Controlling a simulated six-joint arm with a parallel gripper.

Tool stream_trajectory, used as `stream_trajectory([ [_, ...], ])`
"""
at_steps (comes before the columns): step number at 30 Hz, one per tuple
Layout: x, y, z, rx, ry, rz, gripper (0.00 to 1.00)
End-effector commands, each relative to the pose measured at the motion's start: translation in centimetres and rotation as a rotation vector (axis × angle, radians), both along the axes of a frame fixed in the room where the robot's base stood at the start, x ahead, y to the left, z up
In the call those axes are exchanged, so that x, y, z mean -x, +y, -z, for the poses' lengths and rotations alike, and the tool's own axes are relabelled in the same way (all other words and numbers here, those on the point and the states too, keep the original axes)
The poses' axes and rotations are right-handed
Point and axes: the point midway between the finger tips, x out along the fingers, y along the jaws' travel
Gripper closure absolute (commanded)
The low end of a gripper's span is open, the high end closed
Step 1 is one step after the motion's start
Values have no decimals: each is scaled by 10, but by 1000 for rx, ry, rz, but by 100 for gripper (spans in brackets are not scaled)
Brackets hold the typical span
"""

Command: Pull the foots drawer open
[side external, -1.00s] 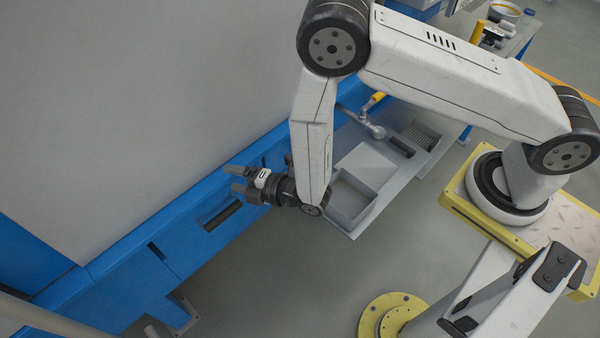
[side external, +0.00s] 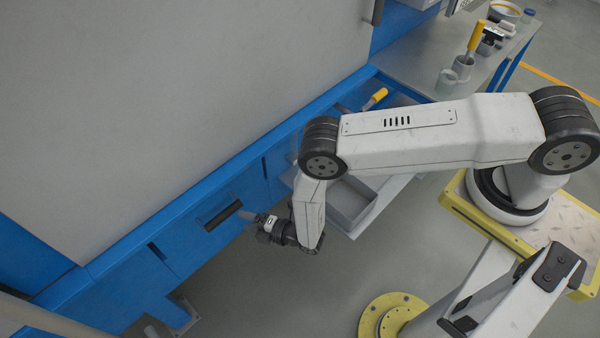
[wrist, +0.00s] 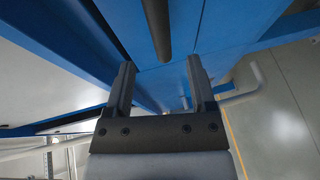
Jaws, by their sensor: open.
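The blue drawer front (side external: 201,232), apparently the foots drawer, is in the lower panel of the silo and sits flush with it. A dark slot or bar handle (side external: 222,215) runs along it. In the wrist view a dark round bar (wrist: 157,28) stands in front of a blue face, ahead of the fingers and roughly between them. My gripper (side external: 252,226) is just to the right of the slot in the side view. Its two fingers also show in the wrist view (wrist: 160,80), spread apart with nothing between them. Contact with the bar is not visible.
A grey open tray (side external: 352,203) lies behind my forearm, right of the gripper. A yellow-handled lever (side external: 375,98) and a bench with cups (side external: 455,75) are further back. A bracket (side external: 185,312) stands at the panel's lower left. The floor (side external: 250,290) in front is clear.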

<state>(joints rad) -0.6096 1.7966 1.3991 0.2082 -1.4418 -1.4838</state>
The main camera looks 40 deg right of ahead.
Motion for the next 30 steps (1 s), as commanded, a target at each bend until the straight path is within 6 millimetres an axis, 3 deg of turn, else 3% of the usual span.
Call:
stream_trajectory([
  [14,-9,4,2,-2,-1,0,29],
  [30,-52,22,11,-1,-2,0,29],
])
